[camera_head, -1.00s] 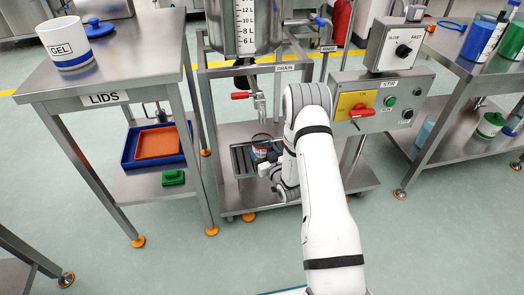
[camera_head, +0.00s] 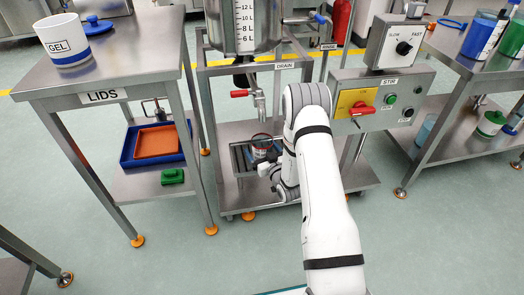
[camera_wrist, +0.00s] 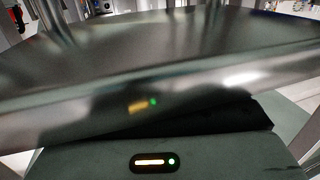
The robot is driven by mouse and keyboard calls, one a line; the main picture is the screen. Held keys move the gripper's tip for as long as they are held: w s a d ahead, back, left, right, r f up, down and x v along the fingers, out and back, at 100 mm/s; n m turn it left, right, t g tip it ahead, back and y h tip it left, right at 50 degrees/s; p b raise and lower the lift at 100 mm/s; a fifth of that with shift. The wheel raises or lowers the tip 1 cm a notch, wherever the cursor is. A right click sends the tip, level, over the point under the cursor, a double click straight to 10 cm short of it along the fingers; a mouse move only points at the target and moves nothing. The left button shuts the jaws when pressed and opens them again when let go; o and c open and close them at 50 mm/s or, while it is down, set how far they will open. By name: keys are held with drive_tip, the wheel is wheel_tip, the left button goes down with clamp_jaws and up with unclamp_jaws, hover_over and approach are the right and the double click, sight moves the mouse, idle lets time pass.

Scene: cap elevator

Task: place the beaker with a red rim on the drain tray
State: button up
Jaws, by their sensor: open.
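The beaker with a red rim (camera_head: 261,141) stands upright on the drain tray (camera_head: 239,158), a slatted metal tray under the drain tap (camera_head: 259,105). My gripper (camera_head: 266,168) is low at the front of the beaker, close to it, and is open. My arm hides the right part of the tray and some of the beaker's side. Whether the fingers touch the beaker cannot be told. The wrist view shows a blurred metal surface and part of my own body, with no beaker visible.
A steel vessel (camera_head: 245,25) hangs above the tap. The stir control box (camera_head: 385,98) is to the right of my arm. The lids table (camera_head: 120,75) is at left, with a white gel container (camera_head: 63,40). Another table with bottles stands at right.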

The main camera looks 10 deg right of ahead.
drive_tip(key=shift+s, duration=0.15)
drive_tip(key=p+v, duration=0.2)
drive_tip(key=v, duration=0.5)
drive_tip(key=shift+s+d, duration=0.15)
drive_tip(key=shift+s, duration=0.1)
